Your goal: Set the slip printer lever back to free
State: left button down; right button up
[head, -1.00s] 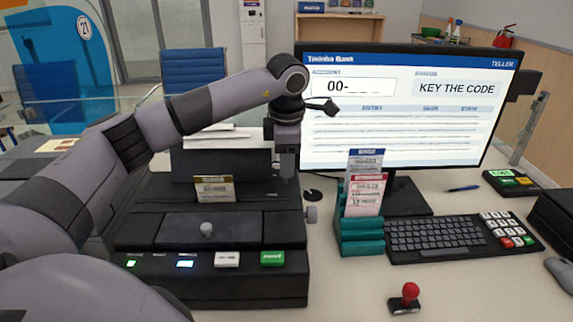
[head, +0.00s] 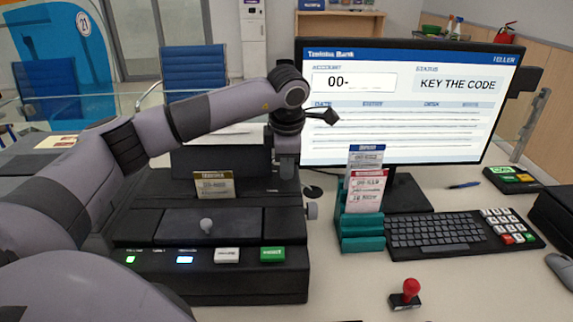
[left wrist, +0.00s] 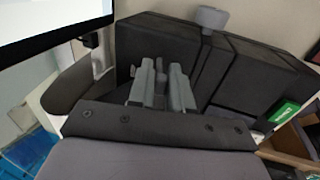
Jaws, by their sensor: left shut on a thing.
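The slip printer (head: 210,262) is the black machine at the left of the counter. It has a row of lights and buttons along its front. My left gripper (head: 287,172) is at the printer's rear right, pointing down. In the left wrist view its two grey fingers (left wrist: 161,90) are close together around a small grey piece, which seems to be the lever; the fingers mostly hide it. My right gripper is not in view.
A teal slip rack (head: 360,226) stands right of the printer, before the monitor (head: 405,110), which reads "KEY THE CODE". A keyboard (head: 435,233) lies to its right. A red-handled stamp (head: 406,293) stands at the front. The counter between printer and stamp is clear.

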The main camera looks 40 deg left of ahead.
pick_arm(q)
jog(key=t+b, duration=0.1)
jog(key=y+b, duration=0.1)
jog(key=b, duration=0.1)
jog(key=shift+s+d+f+t, duration=0.35)
jog(key=shift+s+t, duration=0.05)
jog(key=shift+r+y, duration=0.1)
jog(key=shift+y, duration=0.2)
jog(key=c, duration=1.1)
grip_release()
jog(key=shift+d, duration=0.1)
jog(key=shift+r, duration=0.1)
jog(key=v, duration=0.7)
jog(key=shift+s, duration=0.2)
